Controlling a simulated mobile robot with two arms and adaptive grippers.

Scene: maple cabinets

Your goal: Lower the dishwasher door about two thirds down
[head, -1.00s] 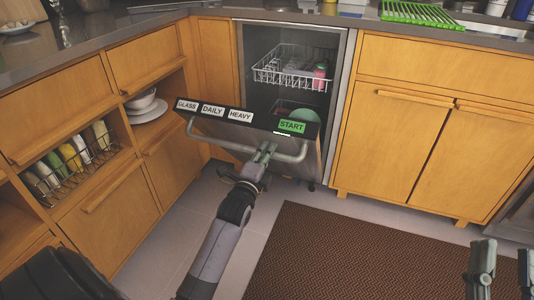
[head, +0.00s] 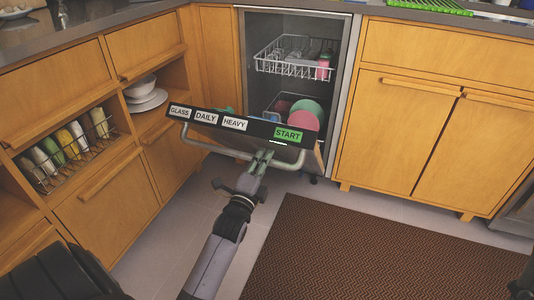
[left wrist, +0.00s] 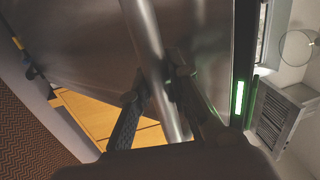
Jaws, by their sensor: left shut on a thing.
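The dishwasher door (head: 258,129) is partly lowered and tilts out from the dishwasher (head: 291,84). Its top edge carries a black panel with GLASS, DAILY, HEAVY and a green START label. My left gripper (head: 263,156) is shut on the door's grey bar handle (head: 215,149), right of the bar's middle. In the left wrist view the bar (left wrist: 150,45) runs between the fingers (left wrist: 157,85), with the door's metal face behind. A dark part of mine, perhaps the right gripper, shows only at the lower right edge; its fingers cannot be made out.
The upper rack (head: 295,62) and lower rack with colourful dishes (head: 303,113) stand inside the dishwasher. Wooden cabinets (head: 403,137) flank it, with an open shelf of bowls (head: 142,92) on the left. Tiled floor and a brown mat (head: 370,245) lie clear in front.

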